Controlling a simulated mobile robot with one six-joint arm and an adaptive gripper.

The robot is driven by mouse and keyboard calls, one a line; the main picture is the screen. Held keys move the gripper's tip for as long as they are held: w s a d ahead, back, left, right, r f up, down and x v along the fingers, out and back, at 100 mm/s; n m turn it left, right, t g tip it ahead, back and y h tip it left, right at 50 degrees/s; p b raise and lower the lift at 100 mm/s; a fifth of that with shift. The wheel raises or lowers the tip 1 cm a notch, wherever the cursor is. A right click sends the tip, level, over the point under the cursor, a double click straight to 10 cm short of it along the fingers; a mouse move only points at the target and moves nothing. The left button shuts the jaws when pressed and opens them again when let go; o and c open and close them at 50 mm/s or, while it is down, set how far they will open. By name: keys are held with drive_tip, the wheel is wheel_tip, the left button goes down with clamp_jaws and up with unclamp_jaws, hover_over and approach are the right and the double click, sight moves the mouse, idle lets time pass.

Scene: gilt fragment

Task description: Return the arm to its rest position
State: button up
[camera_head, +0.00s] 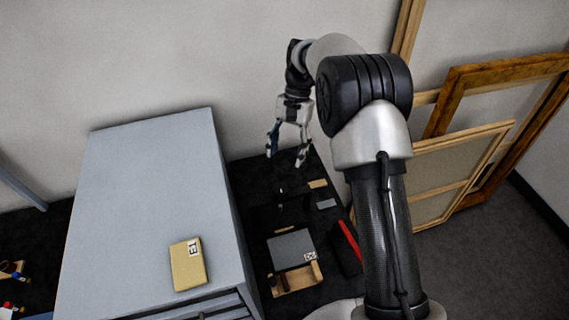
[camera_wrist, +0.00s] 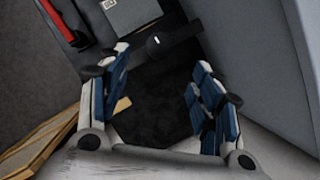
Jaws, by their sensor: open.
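My gripper (camera_head: 287,152) hangs at the end of my raised arm, fingers pointing down, above the dark surface to the right of the grey cabinet. It is open. In the wrist view my gripper (camera_wrist: 162,88) shows its blue-padded fingers spread apart with nothing between them. My arm rises at the right of the head view and bends over toward the wall.
The grey cabinet (camera_head: 150,190) carries a yellow box (camera_head: 187,264) marked 13. On the dark surface (camera_head: 258,190) lie a grey-topped box (camera_head: 291,246), a red-edged item (camera_head: 350,240) and small blocks. Wooden frames (camera_head: 500,80) lean on the wall at right.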

drive_tip(key=shift+w+d+r, duration=0.1)
drive_tip(key=shift+r, duration=0.2)
drive_tip(key=s+d+r+n+t+b, duration=0.2)
drive_tip(key=s+d+r+t+b, duration=0.35)
drive_tip(key=s+r, duration=0.7)
drive_tip(key=s+d+f+n+t+h+b, duration=0.1)
drive_tip(key=s+d+f+b, duration=0.1)
drive_tip(key=s, duration=0.7)
drive_tip(key=s+d+f+n+t+b, duration=0.2)
drive_tip(key=s+d+f+b, duration=0.1)
drive_tip(key=s, duration=0.6)
drive_tip(key=shift+d+f+h, duration=0.4)
drive_tip(key=shift+d+f, duration=0.4)
drive_tip(key=shift+d, duration=0.2)
